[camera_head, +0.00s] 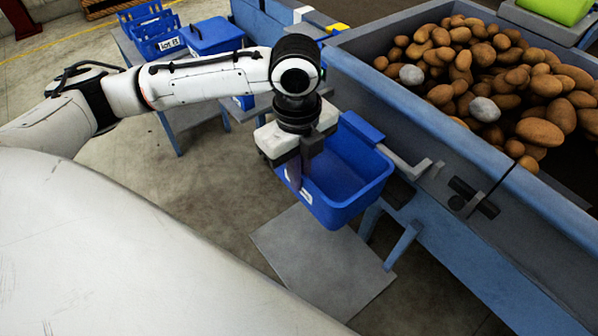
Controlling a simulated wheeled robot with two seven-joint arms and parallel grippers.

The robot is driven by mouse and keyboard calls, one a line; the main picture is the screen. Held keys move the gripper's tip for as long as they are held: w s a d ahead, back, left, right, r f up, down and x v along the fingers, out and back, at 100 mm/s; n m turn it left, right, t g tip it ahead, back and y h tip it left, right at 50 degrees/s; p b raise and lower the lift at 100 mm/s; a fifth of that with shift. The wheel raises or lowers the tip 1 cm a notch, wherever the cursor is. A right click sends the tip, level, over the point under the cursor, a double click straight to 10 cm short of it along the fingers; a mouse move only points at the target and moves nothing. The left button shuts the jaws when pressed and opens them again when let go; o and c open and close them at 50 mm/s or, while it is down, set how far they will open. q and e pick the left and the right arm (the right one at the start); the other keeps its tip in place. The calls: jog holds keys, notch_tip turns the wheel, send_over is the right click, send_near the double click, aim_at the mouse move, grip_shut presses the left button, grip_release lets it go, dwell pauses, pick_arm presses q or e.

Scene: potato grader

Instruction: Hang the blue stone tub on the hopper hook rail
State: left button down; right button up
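The blue stone tub (345,203) is in the middle of the view, upright and open at the top, beside the hopper's blue side. A raised blue lip (362,128) stands at its far right edge. A pale grey bracket (408,166), apparently part of the hook rail, lies close to the tub's right rim. I cannot tell whether the lip rests on it. My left gripper (298,180) points down at the tub's left wall and appears shut on its rim. The wrist hides part of that wall. My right gripper is not in view.
The hopper (425,118) holds many potatoes and a few grey stones (485,109). A dark fitting (472,198) sits on its side. A grey plate (320,265) lies on the floor below the tub. Blue crates (212,36) stand on a table at the back left.

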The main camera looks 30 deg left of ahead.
pick_arm(q)
jog(key=c, duration=1.9)
grip_release()
